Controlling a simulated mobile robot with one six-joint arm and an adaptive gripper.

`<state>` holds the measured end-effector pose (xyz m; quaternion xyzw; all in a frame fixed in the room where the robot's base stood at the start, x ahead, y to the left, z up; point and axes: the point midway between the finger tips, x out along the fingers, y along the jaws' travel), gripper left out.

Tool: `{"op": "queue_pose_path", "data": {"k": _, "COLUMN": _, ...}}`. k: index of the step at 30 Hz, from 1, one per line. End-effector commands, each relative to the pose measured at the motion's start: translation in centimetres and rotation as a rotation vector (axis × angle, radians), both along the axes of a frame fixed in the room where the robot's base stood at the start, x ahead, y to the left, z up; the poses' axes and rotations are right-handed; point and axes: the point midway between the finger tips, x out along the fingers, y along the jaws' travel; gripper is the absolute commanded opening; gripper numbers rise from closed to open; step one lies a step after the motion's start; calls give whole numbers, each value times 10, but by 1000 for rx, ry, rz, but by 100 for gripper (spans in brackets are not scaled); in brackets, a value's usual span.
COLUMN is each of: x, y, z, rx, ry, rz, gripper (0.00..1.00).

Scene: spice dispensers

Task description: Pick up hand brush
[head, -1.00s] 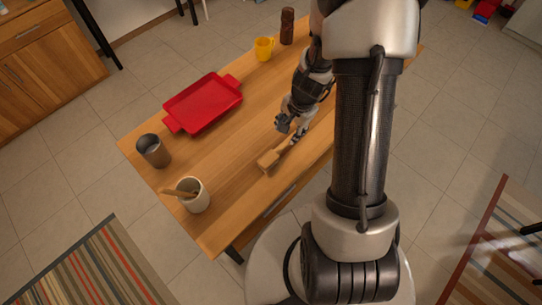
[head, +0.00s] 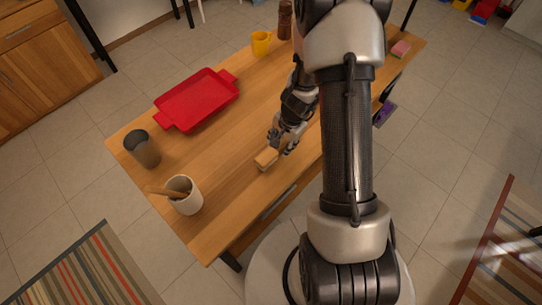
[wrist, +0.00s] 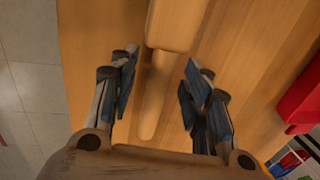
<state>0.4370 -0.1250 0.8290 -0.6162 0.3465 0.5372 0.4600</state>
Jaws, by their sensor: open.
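The wooden hand brush (head: 266,158) lies on the table near its front edge, with its block end showing past my gripper (head: 281,140) in the head view. In the wrist view the brush's wide block (wrist: 176,24) is at the top and its slim handle (wrist: 153,100) runs down between my two fingers. My gripper (wrist: 161,78) is open, with one finger on each side of the handle and a gap to both. The head view hides most of the handle behind my gripper.
The wooden table (head: 215,215) also bears a red tray (head: 197,100), a dark grey cup (head: 143,148), a white pot (head: 184,196) with a wooden utensil, a yellow mug (head: 261,43), a brown cylinder (head: 285,20) and a pink sponge (head: 400,48). Bare tabletop surrounds the brush.

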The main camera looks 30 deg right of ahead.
Motion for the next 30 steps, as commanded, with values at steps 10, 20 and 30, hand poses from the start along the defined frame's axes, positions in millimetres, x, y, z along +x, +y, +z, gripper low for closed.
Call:
{"op": "queue_pose_path", "data": {"k": 10, "x": 0, "y": 0, "z": 1, "rx": -1, "ry": 0, "rz": 0, "gripper": 33}}
{"op": "queue_pose_path", "data": {"k": 20, "x": 0, "y": 0, "z": 1, "rx": 0, "ry": 0, "rz": 0, "gripper": 11}}
{"op": "queue_pose_path", "data": {"k": 30, "x": 0, "y": 0, "z": 1, "rx": -1, "ry": -1, "rz": 0, "gripper": 0}}
